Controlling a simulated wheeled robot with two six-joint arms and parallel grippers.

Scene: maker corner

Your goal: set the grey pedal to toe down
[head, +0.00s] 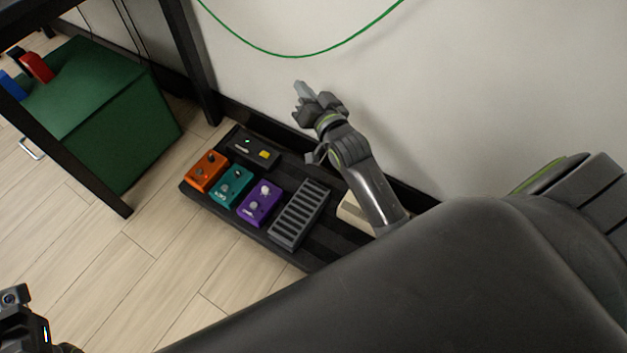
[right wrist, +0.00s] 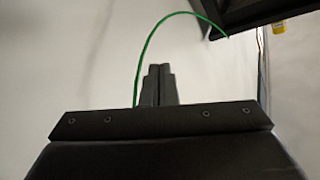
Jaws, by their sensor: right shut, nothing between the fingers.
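The grey pedal (head: 299,213) has a ribbed treadle and lies on the black pedalboard (head: 318,251), right of the purple pedal. Its tilt is hard to judge from above. My right gripper (head: 303,92) is shut and empty, held up near the wall, beyond the board and above the grey pedal in the picture. It is apart from the pedal. In the right wrist view the closed fingers (right wrist: 157,84) point at the wall, and the pedal does not show. Part of my left gripper (head: 22,318) shows at the lower left edge; its fingers are not clear.
Orange (head: 206,171), teal (head: 231,186) and purple (head: 260,203) pedals and a black unit (head: 255,150) sit on the board. A cream pedal (head: 353,212) is partly behind my right arm. A green cable (head: 285,55) hangs on the wall. A green cabinet (head: 125,135) stands left under a black-legged table.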

